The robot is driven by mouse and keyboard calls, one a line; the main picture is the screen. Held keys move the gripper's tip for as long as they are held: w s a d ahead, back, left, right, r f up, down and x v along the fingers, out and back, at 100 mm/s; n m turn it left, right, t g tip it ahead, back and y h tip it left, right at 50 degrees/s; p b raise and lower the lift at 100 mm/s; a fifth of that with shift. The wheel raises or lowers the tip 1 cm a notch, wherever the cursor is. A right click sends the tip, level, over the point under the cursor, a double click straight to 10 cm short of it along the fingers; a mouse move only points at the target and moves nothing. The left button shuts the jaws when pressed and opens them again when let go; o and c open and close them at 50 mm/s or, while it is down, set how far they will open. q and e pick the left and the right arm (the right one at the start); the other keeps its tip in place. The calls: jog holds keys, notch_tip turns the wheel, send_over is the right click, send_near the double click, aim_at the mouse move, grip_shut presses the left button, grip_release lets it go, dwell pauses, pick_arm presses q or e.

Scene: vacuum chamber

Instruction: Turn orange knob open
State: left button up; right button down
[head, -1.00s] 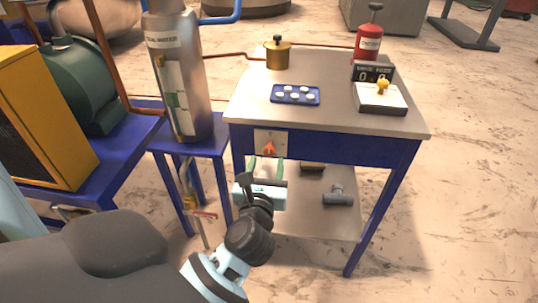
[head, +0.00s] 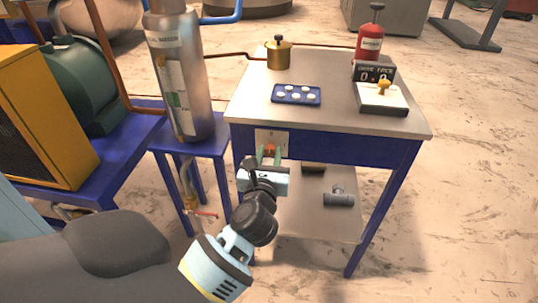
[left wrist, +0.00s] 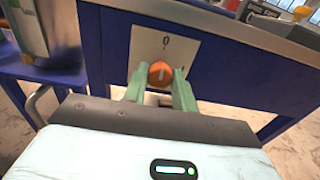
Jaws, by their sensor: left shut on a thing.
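The orange knob (left wrist: 160,74) sits on a pale plate (left wrist: 148,44) on the blue front of the table. The plate carries a "0" mark above the knob and another mark to its right. A light line on the knob's face stands close to upright. My left gripper (left wrist: 160,84) is shut on the knob, with one green finger on each side of it. In the head view the knob (head: 269,149) is partly hidden by the fingers of my left gripper (head: 268,155). My right gripper is not in view.
The table (head: 340,120) bears a blue tray (head: 296,103) with white discs, a brass pot (head: 278,54), a red bottle (head: 369,44) and a display box (head: 373,72). A steel cylinder (head: 185,110) stands left on a blue stand. A grey fitting (head: 338,198) lies on the lower shelf.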

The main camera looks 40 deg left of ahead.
pick_arm(q)
jog(key=shift+p, duration=0.3)
jog(key=shift+r+m+p, duration=0.15)
jog(key=shift+m+p, duration=0.35)
jog(key=shift+p, duration=0.15)
jog(key=m+p, duration=0.5)
jog(key=p, duration=0.1)
jog(key=shift+r, duration=0.15)
jog(key=m+p, duration=0.4)
jog(key=shift+m, duration=0.3)
jog(key=m+p, duration=0.2)
jog(key=shift+m, duration=0.4)
jog(key=m+p, duration=0.2)
jog(key=shift+m, duration=0.4)
jog(key=shift+f+m+p, duration=0.25)
jog(key=shift+m+p, duration=0.05)
jog(key=shift+m, duration=0.5)
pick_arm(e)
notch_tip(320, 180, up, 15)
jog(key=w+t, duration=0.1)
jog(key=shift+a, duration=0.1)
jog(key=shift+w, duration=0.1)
